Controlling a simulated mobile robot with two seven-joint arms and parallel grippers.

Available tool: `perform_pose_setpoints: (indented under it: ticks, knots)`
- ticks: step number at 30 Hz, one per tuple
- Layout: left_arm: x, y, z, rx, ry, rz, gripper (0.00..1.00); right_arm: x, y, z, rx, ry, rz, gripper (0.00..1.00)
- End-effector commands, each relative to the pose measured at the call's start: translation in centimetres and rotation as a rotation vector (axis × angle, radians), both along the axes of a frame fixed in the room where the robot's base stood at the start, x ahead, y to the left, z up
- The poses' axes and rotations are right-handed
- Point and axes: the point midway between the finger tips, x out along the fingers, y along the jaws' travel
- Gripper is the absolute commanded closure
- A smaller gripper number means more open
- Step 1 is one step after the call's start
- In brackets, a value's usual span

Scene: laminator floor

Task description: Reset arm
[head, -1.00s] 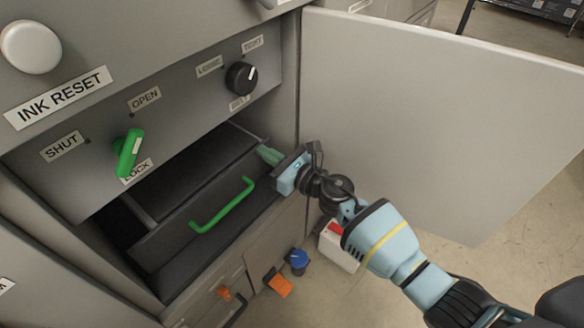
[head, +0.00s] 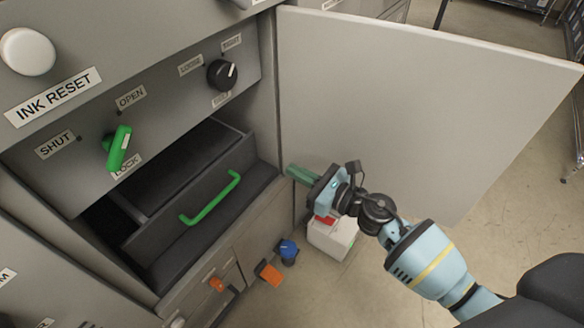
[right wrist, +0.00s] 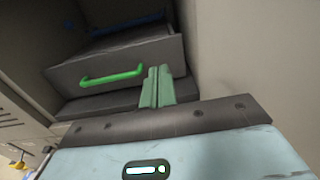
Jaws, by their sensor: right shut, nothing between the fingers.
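My right gripper (head: 297,174) has green fingers, shut and empty. In the head view it stands in the air to the right of the open drawer (head: 150,240), apart from its green handle (head: 211,198). In the right wrist view the shut fingers (right wrist: 156,88) point towards the drawer front, and the green handle (right wrist: 112,77) lies to their left. My left gripper is not in view.
An open grey door (head: 420,100) stands behind and to the right of my right arm. A green lever (head: 118,148) and a black knob (head: 222,75) are on the panel above the drawer. A white box (head: 332,238) and blue and orange parts sit low down.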

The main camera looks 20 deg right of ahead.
Motion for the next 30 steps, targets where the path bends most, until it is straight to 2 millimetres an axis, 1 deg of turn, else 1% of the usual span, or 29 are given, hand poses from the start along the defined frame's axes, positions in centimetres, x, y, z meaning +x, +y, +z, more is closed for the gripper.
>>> perform_pose_setpoints:
  ticks: [7, 9, 11, 14, 17, 18, 20, 21, 23, 24, 26, 27, 29, 30]
  knots:
    - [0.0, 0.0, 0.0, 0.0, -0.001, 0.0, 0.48, 0.0, 0.0, 0.0, 0.001, 0.001, 0.0, 1.0]
    - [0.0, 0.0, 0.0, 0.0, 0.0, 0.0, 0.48, -0.3, 0.0, -0.3, 0.019, 0.015, -0.005, 1.0]
    - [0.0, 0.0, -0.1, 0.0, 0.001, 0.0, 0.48, -1.0, 0.0, -0.9, 0.064, 0.05, -0.016, 1.0]
    - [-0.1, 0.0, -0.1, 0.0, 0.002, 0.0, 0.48, -3.1, -0.1, -2.8, 0.216, 0.164, -0.058, 1.0]
    - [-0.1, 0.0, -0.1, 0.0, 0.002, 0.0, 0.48, -6.4, -0.6, -5.4, 0.445, 0.335, -0.133, 1.0]
    - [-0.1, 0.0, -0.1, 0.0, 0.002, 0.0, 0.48, -7.9, -0.8, -6.5, 0.548, 0.41, -0.171, 1.0]
    - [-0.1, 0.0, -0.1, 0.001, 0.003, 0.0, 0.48, -10.1, -1.3, -8.1, 0.701, 0.518, -0.231, 1.0]
    - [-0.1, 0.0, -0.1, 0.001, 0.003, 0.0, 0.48, -11.7, -1.6, -9.1, 0.801, 0.589, -0.273, 1.0]
    - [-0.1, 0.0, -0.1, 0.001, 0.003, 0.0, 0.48, -14.2, -2.1, -10.7, 0.952, 0.692, -0.342, 1.0]
    - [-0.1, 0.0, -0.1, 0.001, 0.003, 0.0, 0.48, -15.9, -2.4, -11.7, 1.051, 0.759, -0.393, 1.0]
    - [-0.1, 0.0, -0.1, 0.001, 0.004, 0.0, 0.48, -18.6, -2.9, -13.2, 1.202, 0.855, -0.474, 1.0]
    - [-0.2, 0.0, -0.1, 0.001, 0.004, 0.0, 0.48, -20.4, -3.2, -14.1, 1.3, 0.915, -0.53, 1.0]
    - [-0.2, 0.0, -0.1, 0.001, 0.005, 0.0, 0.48, -23.3, -3.7, -15.5, 1.448, 1.0, -0.622, 1.0]
    - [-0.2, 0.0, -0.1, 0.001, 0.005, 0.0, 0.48, -25.3, -4.0, -16.2, 1.548, 1.051, -0.686, 1.0]
